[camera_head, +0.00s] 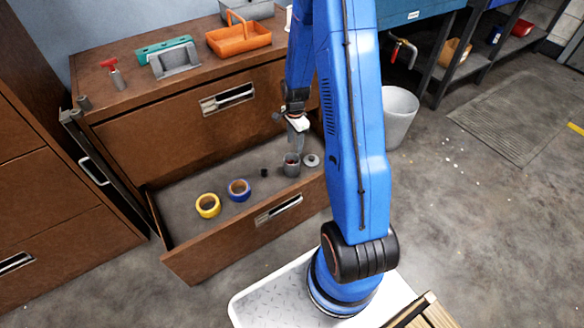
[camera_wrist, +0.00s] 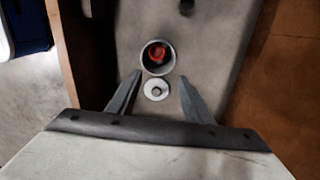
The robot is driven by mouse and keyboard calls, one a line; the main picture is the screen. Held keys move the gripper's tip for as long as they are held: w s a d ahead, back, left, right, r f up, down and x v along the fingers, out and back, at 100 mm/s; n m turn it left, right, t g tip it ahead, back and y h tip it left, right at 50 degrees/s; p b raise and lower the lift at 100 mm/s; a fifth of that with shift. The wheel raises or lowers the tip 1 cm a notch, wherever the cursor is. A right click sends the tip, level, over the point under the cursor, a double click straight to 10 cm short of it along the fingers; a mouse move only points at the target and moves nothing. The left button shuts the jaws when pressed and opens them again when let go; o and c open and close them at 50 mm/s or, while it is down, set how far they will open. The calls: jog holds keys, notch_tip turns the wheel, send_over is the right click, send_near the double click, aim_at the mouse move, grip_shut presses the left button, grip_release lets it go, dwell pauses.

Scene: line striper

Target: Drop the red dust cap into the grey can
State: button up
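The grey can (camera_head: 291,168) stands upright in the open drawer. In the wrist view the red dust cap (camera_wrist: 158,55) lies inside the can, within its rim (camera_wrist: 143,62). A round pale lid with a knob (camera_head: 311,160) lies flat beside the can; in the wrist view it shows between my fingers (camera_wrist: 156,94). My gripper (camera_wrist: 159,78) is open and empty, pointing down above the can and lid. In the head view my gripper (camera_head: 297,138) is just above the can, apart from it.
The drawer (camera_head: 180,215) also holds a yellow tape roll (camera_head: 208,212), a blue tape roll (camera_head: 239,196) and a small black piece (camera_head: 264,172). An orange tray (camera_head: 238,42) and a red-handled tool (camera_head: 114,73) are on the cabinet top. A white bin (camera_head: 400,118) stands right of the cabinet.

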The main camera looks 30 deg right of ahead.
notch_tip(320, 180, up, 17)
jog(key=shift+r, duration=0.2)
dwell(0.7)
jog(key=shift+r, duration=0.1)
